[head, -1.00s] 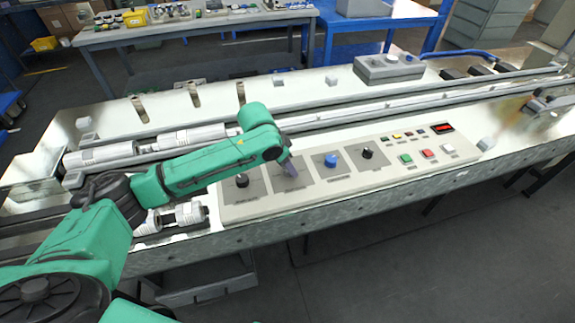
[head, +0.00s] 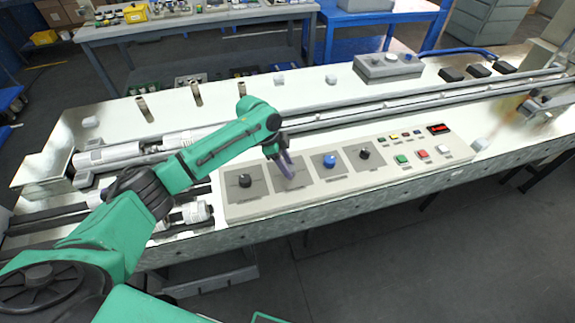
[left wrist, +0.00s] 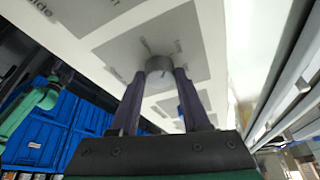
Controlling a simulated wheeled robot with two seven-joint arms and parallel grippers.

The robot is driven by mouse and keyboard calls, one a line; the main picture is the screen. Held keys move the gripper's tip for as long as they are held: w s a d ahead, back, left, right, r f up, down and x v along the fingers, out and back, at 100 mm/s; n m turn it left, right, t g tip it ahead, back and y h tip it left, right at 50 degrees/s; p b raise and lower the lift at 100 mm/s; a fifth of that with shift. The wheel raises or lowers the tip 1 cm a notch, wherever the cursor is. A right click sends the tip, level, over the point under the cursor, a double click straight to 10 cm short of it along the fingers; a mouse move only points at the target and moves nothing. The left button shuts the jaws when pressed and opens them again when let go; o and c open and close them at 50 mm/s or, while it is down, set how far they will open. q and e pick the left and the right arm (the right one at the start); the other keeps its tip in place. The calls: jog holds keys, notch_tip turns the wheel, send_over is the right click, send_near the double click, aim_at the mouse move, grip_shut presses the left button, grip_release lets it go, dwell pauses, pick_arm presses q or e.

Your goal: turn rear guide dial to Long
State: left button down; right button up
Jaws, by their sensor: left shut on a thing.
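The grey control panel (head: 310,197) carries several dials in a row on dark square plates. My left gripper (head: 287,168) is at the second dial from the left, with its purple fingers reaching down to the plate. In the left wrist view the fingers (left wrist: 160,78) are shut on a round grey dial (left wrist: 161,64), one on each side. The fingers hide this dial in the head view. Tick marks surround it on its plate, but I cannot read its setting. A partly cut-off label ending in "uide" shows at upper left in the wrist view. My right gripper is out of view.
A black dial (head: 245,181) is left of my gripper; a blue dial (head: 330,161) and another black dial (head: 365,153) are to its right. Coloured buttons (head: 402,159) and a red display (head: 438,128) are farther right. White rolls (head: 110,156) lie on the conveyor behind my arm.

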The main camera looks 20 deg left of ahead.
pick_arm(q)
jog(key=shift+w+m+g+b, duration=0.15)
jog(key=shift+m+g+b, duration=0.55)
jog(key=shift+m, duration=0.9)
jog(key=shift+r, duration=0.1)
jog(key=shift+c, duration=1.9)
grip_release()
jog(key=b+v, duration=0.2)
jog(key=v, duration=1.2)
jog(key=shift+a+r, duration=0.2)
jog(key=shift+f, duration=0.1)
